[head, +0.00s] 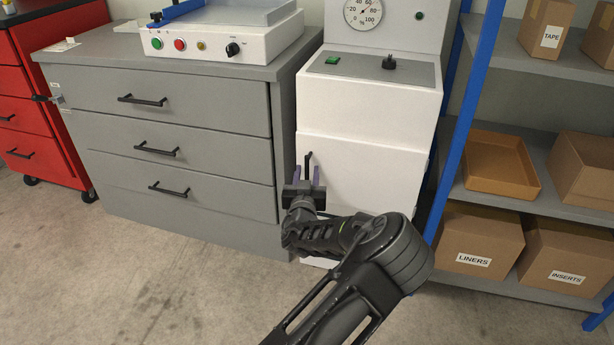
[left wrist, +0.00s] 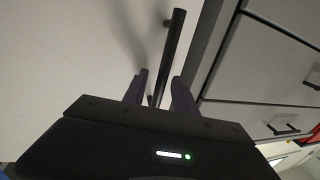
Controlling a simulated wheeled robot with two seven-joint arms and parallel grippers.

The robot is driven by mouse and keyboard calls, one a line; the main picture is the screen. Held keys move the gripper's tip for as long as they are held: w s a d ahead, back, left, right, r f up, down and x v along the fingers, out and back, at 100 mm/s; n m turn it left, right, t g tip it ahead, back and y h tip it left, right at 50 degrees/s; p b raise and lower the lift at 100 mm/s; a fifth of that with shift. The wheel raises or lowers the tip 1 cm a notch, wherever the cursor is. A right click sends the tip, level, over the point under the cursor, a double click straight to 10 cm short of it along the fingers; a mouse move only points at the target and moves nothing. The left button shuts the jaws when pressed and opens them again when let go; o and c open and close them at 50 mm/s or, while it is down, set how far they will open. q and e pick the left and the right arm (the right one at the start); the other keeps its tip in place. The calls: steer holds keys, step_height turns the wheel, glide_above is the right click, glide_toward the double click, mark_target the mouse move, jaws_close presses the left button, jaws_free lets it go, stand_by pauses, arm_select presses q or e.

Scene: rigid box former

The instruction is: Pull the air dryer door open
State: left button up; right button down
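The air dryer is the white cabinet with a round gauge on top, and its white door (head: 355,190) is closed in the head view. The door's black bar handle (head: 308,160) stands upright at the door's left edge; it also shows in the left wrist view (left wrist: 174,45). My left gripper (head: 305,176) is in front of the handle with its purple fingers apart. In the left wrist view its fingers (left wrist: 160,92) lie on either side of the handle's lower part, with gaps visible. I cannot tell whether they touch it. My right gripper is not in view.
A grey drawer cabinet (head: 180,115) stands close on the left of the dryer. A blue-posted shelf (head: 560,190) with cartons and a tray stands on the right. A red cabinet (head: 40,100) is at the far left. The concrete floor in front is clear.

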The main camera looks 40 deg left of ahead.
arm_select(q)
steer(key=shift+c, duration=0.5)
jaws_close()
stand_by(0.9)
